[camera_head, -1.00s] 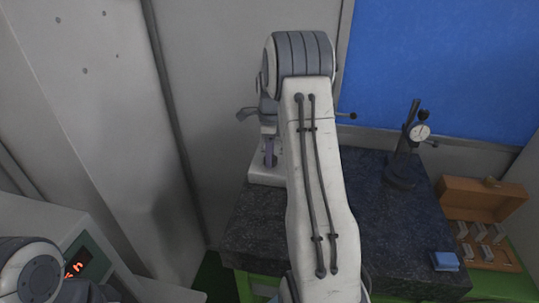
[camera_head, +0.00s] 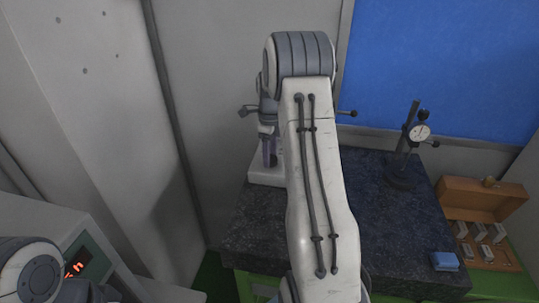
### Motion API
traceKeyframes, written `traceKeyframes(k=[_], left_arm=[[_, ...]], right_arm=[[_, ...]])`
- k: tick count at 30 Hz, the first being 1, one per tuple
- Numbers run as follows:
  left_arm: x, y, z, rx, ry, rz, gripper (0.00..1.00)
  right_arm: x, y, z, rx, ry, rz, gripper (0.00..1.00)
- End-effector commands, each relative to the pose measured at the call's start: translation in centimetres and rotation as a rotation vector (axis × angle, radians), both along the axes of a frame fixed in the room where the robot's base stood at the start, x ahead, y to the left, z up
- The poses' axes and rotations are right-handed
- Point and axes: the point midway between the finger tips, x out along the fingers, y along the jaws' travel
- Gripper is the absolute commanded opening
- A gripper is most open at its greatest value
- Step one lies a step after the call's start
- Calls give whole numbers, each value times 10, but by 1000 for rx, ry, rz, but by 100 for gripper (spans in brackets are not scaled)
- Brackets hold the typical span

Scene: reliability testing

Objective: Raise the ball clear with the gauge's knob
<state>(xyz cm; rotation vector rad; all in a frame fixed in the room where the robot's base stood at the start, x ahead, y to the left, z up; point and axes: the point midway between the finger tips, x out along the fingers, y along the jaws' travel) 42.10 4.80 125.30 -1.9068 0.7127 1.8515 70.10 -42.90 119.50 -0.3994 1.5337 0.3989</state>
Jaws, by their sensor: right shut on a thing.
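A gauge with a white base (camera_head: 264,176) and a slim purple-grey upright stands at the back left of the dark stone slab, partly hidden by my right arm. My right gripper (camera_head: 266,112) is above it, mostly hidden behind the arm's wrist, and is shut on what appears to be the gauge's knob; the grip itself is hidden. Small dark ball-ended levers show left of the gripper (camera_head: 243,113) and right of the arm (camera_head: 353,114). I cannot make out the ball at the workpiece. My left gripper is out of view.
A dial indicator on a post stand (camera_head: 403,175) stands at the slab's back right. A blue block (camera_head: 444,261) lies at its right front. An open wooden case (camera_head: 483,203) with several metal blocks is beyond the right edge. The dark slab (camera_head: 385,240) is clear between. A red display (camera_head: 78,264) is lower left.

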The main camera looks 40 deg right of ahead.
Motion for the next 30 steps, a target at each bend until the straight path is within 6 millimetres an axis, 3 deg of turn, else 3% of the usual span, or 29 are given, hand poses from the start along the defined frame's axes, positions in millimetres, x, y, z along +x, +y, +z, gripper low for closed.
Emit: traceKeyframes(k=[1, 2, 3, 4, 17, 30], left_arm=[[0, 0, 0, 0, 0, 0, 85], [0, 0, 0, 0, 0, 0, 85], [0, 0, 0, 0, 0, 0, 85], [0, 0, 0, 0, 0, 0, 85], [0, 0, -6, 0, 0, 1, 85], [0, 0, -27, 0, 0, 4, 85]], right_arm=[[-2, -1, 0, -1, 5, 0, 0], [-2, -1, 0, -1, 5, 0, 67], [-2, -1, 0, 0, 4, 0, 82], [-2, -1, 0, 0, 4, 0, 85], [1, 0, 10, -2, -2, 2, 85], [0, -1, 89, -2, 0, 1, 85]])
